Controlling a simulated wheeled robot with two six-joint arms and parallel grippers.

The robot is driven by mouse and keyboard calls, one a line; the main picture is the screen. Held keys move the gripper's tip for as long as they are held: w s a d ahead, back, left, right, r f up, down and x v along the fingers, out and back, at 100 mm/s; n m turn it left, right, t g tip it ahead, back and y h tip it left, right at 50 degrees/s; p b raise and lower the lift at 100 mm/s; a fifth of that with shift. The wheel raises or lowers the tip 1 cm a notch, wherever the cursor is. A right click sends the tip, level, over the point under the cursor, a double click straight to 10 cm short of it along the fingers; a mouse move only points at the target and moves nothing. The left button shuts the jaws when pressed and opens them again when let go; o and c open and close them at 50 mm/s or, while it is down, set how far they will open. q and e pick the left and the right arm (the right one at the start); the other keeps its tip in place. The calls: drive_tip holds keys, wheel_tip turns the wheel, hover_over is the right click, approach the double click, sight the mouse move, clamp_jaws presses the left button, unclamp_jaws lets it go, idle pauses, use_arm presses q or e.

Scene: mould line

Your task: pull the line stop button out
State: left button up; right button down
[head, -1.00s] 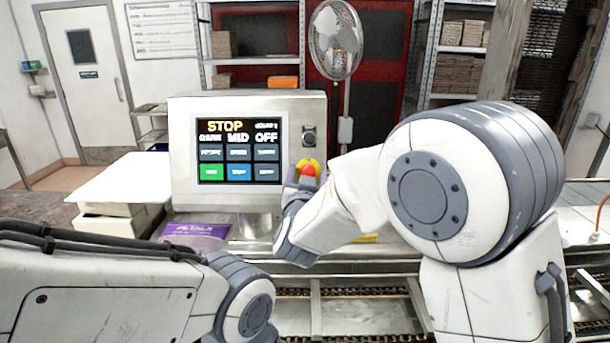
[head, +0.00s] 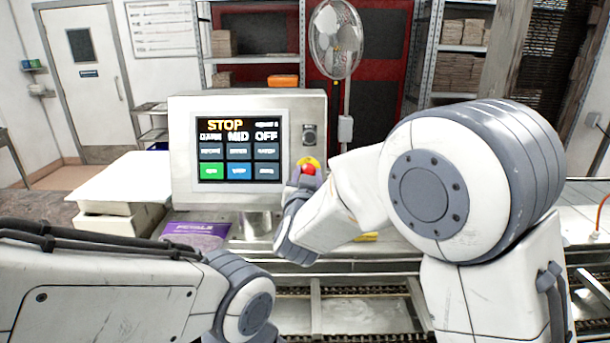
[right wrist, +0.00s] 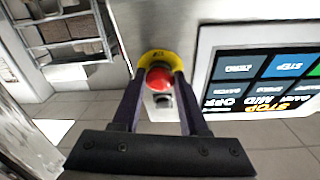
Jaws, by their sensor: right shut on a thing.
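The line stop button (head: 308,168) is a red knob on a yellow round base, low on the right of the grey control panel's face. In the right wrist view the red button (right wrist: 158,79) sits between the fingertips, with the yellow base (right wrist: 158,57) behind it. My right gripper (right wrist: 157,82) is shut on the button, one finger on each side. In the head view the right gripper (head: 303,178) is partly hidden by its own wrist. The panel screen (head: 239,150) reads STOP, MID and OFF. My left arm shows at lower left; its gripper is not visible.
A dark switch (head: 309,135) sits above the button on the panel housing (head: 180,135). A purple packet (head: 195,234) lies in front of the panel. White boxes (head: 118,190) stand to the left. A fan (head: 336,40) and shelves stand behind. A conveyor runs below.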

idle(0.7)
drive_tip(key=shift+s+r+b, duration=0.1)
drive_tip(key=shift+s+b, duration=0.3)
drive_tip(key=shift+s, duration=0.05)
drive_tip(key=shift+c, duration=2.1)
unclamp_jaws()
drive_tip(key=shift+s+r, duration=0.1)
